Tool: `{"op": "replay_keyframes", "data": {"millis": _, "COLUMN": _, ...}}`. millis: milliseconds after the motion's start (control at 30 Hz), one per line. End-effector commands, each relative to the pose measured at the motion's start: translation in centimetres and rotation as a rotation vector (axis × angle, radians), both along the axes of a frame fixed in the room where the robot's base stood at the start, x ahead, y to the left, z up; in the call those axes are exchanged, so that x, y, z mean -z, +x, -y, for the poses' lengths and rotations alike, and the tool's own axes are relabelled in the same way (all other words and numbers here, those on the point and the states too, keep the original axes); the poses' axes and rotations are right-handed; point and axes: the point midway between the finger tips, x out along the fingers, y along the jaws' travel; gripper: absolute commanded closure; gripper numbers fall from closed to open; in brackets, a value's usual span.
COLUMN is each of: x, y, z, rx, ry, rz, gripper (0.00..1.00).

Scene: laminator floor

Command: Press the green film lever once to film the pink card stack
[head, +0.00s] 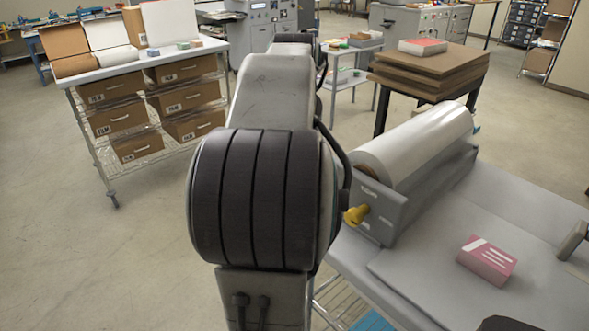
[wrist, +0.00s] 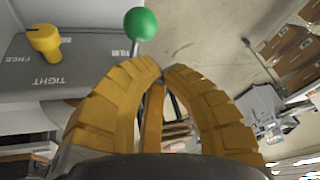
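The green film lever (wrist: 140,24), a round green knob on a thin metal stem, shows at the top of the wrist view, just beyond my fingertips. My gripper (wrist: 161,71) has its ribbed yellow fingers curved inward with the tips together, and no object shows between them. The fingers hide the lower stem; I cannot tell whether they touch it. The pink card stack (head: 486,260) lies on the grey machine bed (head: 420,270) in the head view. The green lever and my gripper do not show there.
A white film roll (head: 420,140) sits in a grey holder with a yellow knob (head: 355,215). In the wrist view, the yellow knob (wrist: 43,40) stands by FREE and TIGHT labels. A rack with film boxes (head: 118,115) is at left, and stacked boards (head: 430,70) lie behind the roll.

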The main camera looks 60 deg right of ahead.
Motion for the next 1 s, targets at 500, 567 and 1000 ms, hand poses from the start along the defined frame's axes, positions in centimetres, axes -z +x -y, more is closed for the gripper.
{"op": "replay_keyframes", "data": {"millis": 500, "x": -4.2, "y": -0.3, "z": 1.0, "rx": 0.003, "ry": -0.002, "rz": -0.006, "gripper": 1.0}}
{"op": "replay_keyframes", "data": {"millis": 567, "x": -4.2, "y": -0.4, "z": 1.0, "rx": 0.003, "ry": -0.003, "rz": -0.007, "gripper": 1.0}}
{"op": "replay_keyframes", "data": {"millis": 1000, "x": -4.1, "y": -0.4, "z": 1.1, "rx": 0.003, "ry": -0.002, "rz": -0.006, "gripper": 1.0}}
